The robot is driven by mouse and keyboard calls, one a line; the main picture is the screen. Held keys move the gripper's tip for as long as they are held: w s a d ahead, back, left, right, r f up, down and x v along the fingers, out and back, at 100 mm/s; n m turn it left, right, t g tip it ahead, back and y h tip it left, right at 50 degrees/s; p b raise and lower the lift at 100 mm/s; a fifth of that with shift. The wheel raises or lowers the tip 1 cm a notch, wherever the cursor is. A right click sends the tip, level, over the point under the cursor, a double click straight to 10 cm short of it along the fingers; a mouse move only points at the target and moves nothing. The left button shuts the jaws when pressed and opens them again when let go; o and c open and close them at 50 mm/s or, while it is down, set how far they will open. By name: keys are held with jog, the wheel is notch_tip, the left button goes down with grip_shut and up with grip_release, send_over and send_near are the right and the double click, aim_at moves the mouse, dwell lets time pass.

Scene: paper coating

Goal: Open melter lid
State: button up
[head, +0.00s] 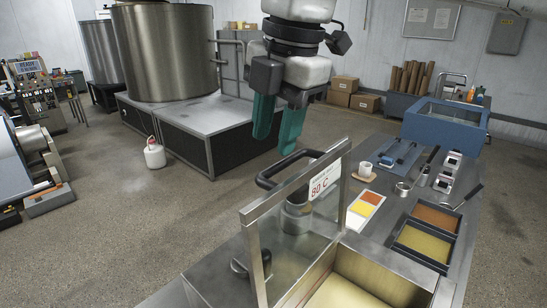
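The melter (395,262) is at the bottom of the head view, with pale yellow material in its basin. Its lid (308,238), a clear pane in a metal frame with an "80 C" label, stands raised, roughly upright, at the basin's left side. A black loop handle (264,182) sticks out from the lid's upper part on the far side. My gripper (276,143) hangs above and just behind the handle, its teal fingers pointing down. The fingers are apart with nothing between them, and they look clear of the handle.
Right of the melter, the steel bench holds trays of orange (437,217) and yellow wax (424,243), a white cup (365,169) and tools. A blue box (445,122) stands at its far end. A large steel tank (165,50) stands behind. The floor at left is mostly open.

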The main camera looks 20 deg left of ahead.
jog(key=v, duration=0.5)
jog(key=shift+d+r, duration=0.2)
jog(key=shift+r, duration=0.05)
jog(key=shift+s+d, duration=0.1)
